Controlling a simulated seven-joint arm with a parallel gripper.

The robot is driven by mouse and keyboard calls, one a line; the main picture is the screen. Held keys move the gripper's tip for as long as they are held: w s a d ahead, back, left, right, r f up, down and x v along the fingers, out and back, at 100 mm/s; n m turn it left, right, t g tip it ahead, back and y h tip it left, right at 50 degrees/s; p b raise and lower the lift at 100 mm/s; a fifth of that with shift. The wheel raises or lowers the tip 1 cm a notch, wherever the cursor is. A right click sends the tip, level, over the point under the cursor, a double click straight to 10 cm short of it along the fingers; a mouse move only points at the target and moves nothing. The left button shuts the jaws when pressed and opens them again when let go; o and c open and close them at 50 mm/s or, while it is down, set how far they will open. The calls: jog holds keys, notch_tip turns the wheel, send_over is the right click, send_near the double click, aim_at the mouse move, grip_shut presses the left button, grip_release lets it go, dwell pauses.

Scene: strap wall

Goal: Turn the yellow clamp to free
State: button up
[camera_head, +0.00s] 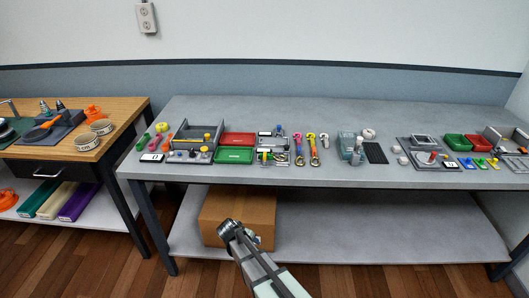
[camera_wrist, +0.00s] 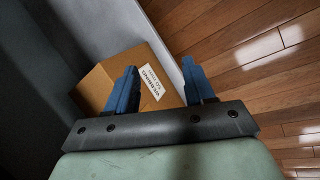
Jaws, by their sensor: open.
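Several small yellow parts show on the grey bench (camera_head: 330,113) in the head view, too small to say for sure which is the yellow clamp. One is a yellow part in a small rack (camera_head: 264,155) left of the hanging-style hooks. Another is a yellow-and-red strap with a hook (camera_head: 312,152). A yellow knob (camera_head: 207,137) shows on the grey tray unit at the left. My gripper (camera_head: 229,229) is low in front of the bench, away from all of these. In the wrist view its two blue fingers (camera_wrist: 159,68) stand apart with nothing between them.
A cardboard box (camera_head: 238,211) sits on the bench's lower shelf, just behind my gripper; its labelled side shows in the wrist view (camera_wrist: 112,70). Red and green trays (camera_head: 236,156) lie on the bench top. A wooden table (camera_head: 70,150) stands at the left. The bench's back strip is clear.

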jog(key=w+a+r+n+t+y, duration=0.1)
jog(key=w+a+r+n+t, duration=0.2)
jog(key=a+r, duration=1.05)
jog(key=w+a+r+n+t+y, duration=0.1)
jog(key=w+a+r+n+t, duration=0.15)
jog(key=a+r, duration=1.1)
jog(key=w+d+r+g, duration=0.1)
jog(key=w+d+r, duration=0.1)
jog(key=w+r, duration=0.1)
jog(key=w+d+r, duration=0.3)
jog(key=w+d+r+g, duration=0.1)
jog(key=w+d+r, duration=0.2)
jog(key=w, duration=0.1)
jog(key=shift+d+r+n+g, duration=0.1)
jog(key=shift+r+n+g, duration=0.25)
jog(key=shift+r, duration=0.05)
jog(key=w+d+r+g, duration=0.2)
jog(key=d+r, duration=0.1)
jog(key=d, duration=0.4)
jog(key=w+d+r+g, duration=0.1)
jog(key=d+r+g, duration=0.1)
jog(key=d, duration=0.4)
jog(key=g+y, duration=0.2)
send_near(265, 154)
notch_tip(265, 154, down, 9)
jog(key=shift+a+r, duration=0.1)
jog(key=shift+r, duration=0.05)
jog(key=shift+c, duration=0.2)
